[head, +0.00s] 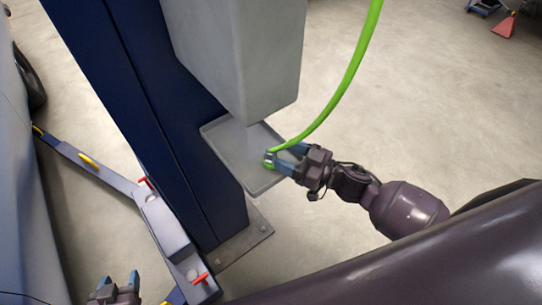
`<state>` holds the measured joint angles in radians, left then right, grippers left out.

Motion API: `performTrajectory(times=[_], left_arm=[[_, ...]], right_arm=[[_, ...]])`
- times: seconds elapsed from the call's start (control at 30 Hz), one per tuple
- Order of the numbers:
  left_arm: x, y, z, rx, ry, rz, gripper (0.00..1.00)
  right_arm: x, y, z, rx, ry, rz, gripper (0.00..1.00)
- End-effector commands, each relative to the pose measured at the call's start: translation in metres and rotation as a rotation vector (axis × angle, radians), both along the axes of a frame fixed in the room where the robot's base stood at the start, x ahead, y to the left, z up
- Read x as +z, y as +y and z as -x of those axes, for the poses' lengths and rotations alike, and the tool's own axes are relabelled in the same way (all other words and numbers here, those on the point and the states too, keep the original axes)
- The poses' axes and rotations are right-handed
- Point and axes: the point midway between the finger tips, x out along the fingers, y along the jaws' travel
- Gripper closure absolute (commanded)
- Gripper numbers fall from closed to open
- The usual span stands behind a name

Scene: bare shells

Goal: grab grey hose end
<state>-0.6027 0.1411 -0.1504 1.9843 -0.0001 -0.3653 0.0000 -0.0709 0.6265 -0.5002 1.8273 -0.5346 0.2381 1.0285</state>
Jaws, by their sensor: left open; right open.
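A bright green hose (352,70) curves down from the top of the head view to a grey tray (225,128) at a blue post. Its end, with a small grey piece (270,155), lies over the tray. My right gripper (277,161) reaches in from the right, with its blue-tipped fingers open at the hose end. The fingers partly hide the end, and I cannot tell whether they touch it. My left gripper (118,280) is open and empty at the bottom left, away from the hose.
The dark blue post (140,90) and a large grey box (240,55) stand behind the tray. A lift arm (95,175) with red pins and a vehicle (25,200) are at the left. Bare floor is free at the right; a red object (505,26) is far off.

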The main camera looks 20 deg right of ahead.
Motion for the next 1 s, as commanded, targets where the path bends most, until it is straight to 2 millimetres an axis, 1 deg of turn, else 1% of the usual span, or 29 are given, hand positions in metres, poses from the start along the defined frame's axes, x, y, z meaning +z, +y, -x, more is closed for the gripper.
performTrajectory(times=[0.2,0.3,0.43,0.67,0.77,1.0], left_arm=[[0.005,0.000,0.000,0.000,-0.001,0.000,0.43],[0.006,0.000,0.000,0.000,0.000,0.000,0.43],[0.005,0.001,0.001,0.001,0.003,-0.001,0.43],[0.003,0.001,0.003,0.002,0.008,-0.001,0.43],[0.003,0.001,0.004,0.002,0.009,-0.001,0.43],[0.003,0.001,0.004,0.002,0.009,-0.001,0.43]], right_arm=[[-0.001,0.026,-0.016,0.001,-0.002,-0.003,0.37],[-0.002,0.033,-0.025,0.000,-0.001,-0.004,0.37],[-0.003,0.037,-0.031,0.000,-0.001,-0.001,0.37],[-0.003,0.038,-0.031,0.000,0.000,-0.001,0.37],[-0.003,0.038,-0.031,0.000,0.000,-0.001,0.51],[-0.003,0.038,-0.031,0.000,0.000,-0.001,0.88]])
